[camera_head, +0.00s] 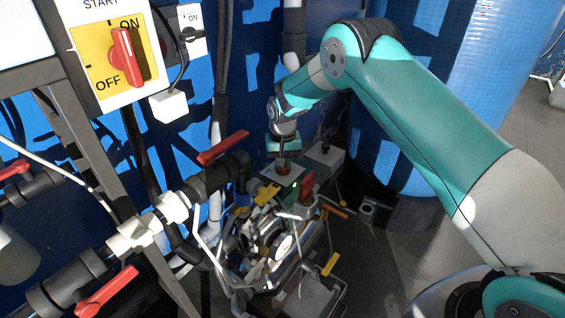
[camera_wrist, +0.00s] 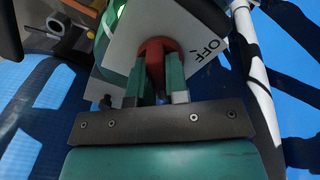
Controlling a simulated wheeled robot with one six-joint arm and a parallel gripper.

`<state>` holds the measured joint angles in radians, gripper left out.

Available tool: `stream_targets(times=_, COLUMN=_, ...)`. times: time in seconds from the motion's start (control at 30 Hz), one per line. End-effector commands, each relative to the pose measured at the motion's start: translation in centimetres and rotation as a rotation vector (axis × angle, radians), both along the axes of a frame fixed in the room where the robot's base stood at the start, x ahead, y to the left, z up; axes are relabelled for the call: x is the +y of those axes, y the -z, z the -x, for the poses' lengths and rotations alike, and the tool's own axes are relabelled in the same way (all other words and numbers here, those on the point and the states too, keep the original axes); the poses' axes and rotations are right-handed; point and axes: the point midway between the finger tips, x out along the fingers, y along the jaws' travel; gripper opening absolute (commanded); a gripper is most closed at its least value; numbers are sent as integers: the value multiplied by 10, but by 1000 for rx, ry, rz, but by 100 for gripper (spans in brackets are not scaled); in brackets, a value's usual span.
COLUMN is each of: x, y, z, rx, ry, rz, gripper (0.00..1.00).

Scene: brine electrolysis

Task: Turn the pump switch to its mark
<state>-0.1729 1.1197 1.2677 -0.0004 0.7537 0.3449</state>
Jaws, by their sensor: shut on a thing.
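The pump switch is a red knob (camera_wrist: 157,48) on a pale plate (camera_wrist: 190,25) with the letters OFF beside it in the wrist view. My gripper (camera_wrist: 158,75) has its two green fingers on either side of the red knob and is shut on it. Any other mark on the plate is hidden or out of view. In the head view my gripper (camera_head: 283,160) points down at the plate (camera_head: 270,178) low among the pump equipment, and the knob (camera_head: 282,170) shows small beneath it.
A large red START switch (camera_head: 127,57) with ON and OFF labels is at the upper left. Red-handled valves (camera_head: 222,147) and pipes run along the left. Hoses and pump parts (camera_head: 285,240) crowd below the gripper. A grey box (camera_head: 322,158) stands right of it. Floor is clear at right.

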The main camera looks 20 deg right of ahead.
Motion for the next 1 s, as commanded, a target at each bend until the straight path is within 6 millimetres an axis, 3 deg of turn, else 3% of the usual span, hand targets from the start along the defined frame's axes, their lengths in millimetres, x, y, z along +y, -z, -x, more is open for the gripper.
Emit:
stream_targets(times=0.23, x=0, y=0, z=1, rx=5, ry=1, rz=0, gripper=0)
stream_targets(times=0.27, x=0, y=0, z=1, rx=5, ry=1, rz=0, gripper=17)
stream_targets(times=0.37, x=0, y=0, z=1, rx=4, ry=1, rz=0, gripper=40)
stream_targets(times=0.77, x=0, y=-9, z=0, rx=0, ry=0, rz=0, gripper=40)
stream_targets(times=1.0, x=0, y=-60, z=0, rx=-3, ry=0, rz=0, gripper=40)
